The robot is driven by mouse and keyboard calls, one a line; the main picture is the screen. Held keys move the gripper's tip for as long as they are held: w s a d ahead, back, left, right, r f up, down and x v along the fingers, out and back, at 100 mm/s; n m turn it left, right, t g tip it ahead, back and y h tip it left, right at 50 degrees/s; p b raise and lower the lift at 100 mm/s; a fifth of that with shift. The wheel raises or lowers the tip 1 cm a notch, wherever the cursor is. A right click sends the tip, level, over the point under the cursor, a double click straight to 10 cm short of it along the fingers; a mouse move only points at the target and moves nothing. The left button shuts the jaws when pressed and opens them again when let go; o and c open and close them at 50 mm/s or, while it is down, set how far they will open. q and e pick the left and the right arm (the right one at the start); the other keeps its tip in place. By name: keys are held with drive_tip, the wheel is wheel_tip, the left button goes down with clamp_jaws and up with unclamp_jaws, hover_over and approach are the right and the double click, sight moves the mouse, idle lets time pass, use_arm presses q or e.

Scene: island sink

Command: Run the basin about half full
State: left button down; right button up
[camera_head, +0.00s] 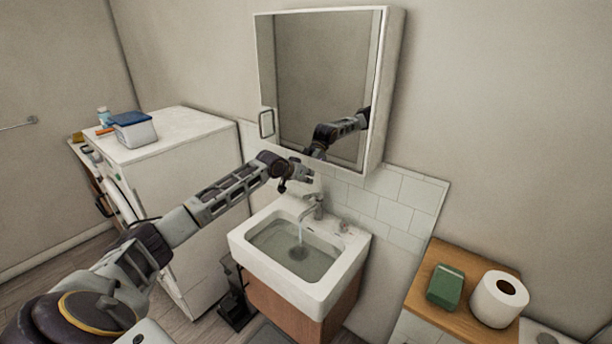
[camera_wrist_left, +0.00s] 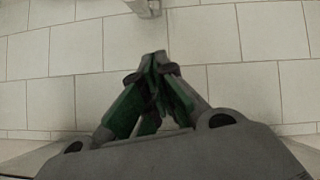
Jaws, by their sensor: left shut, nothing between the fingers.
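The white basin (camera_head: 245,240) stands below a mirror cabinet, with water (camera_head: 280,250) lying in it. A thin stream runs down from the metal tap (camera_head: 313,205) into the water, and a dark round drain shows at the bottom. My left gripper (camera_head: 307,177) is just above and behind the tap, near the tiled wall. In the left wrist view its fingers (camera_wrist_left: 158,62) are shut together with nothing between them. A bit of metal (camera_wrist_left: 145,8) shows at the top edge there. I cannot tell whether the gripper touches the tap. My right gripper is not in view.
A white washing machine (camera_head: 205,165) with a blue-lidded tub (camera_head: 134,130) on it stands left of the basin. A wooden shelf (camera_head: 455,268) at right holds a green box (camera_head: 445,287) and a paper roll (camera_head: 498,299). The mirror cabinet (camera_head: 385,90) hangs close above my left gripper.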

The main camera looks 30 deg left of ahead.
sight(312, 196)
use_arm(q)
drive_tip(key=shift+s+d+f+p, duration=0.15)
drive_tip(key=shift+s+f, duration=0.1)
drive_tip(key=shift+f, duration=0.3)
drive_tip(key=shift+s+f+p, duration=0.1)
drive_tip(key=shift+s+f, duration=0.15)
drive_tip(key=shift+f, duration=0.3)
drive_tip(key=shift+s+d+f+p, duration=0.15)
drive_tip(key=shift+s+f, duration=0.1)
drive_tip(key=shift+f, duration=0.3)
drive_tip(key=shift+s+a+f, duration=0.1)
drive_tip(key=shift+s+f, duration=0.05)
drive_tip(key=shift+f, duration=0.05)
drive_tip(key=shift+s+f+t+b, duration=0.4)
drive_tip(key=shift+f+t+b, duration=0.05)
drive_tip(key=shift+t+b, duration=0.15)
drive_tip(key=shift+s+f+p, duration=0.4)
drive_tip(key=shift+s, duration=0.15)
drive_tip(key=shift+f, duration=0.1)
drive_tip(key=shift+r, duration=0.25)
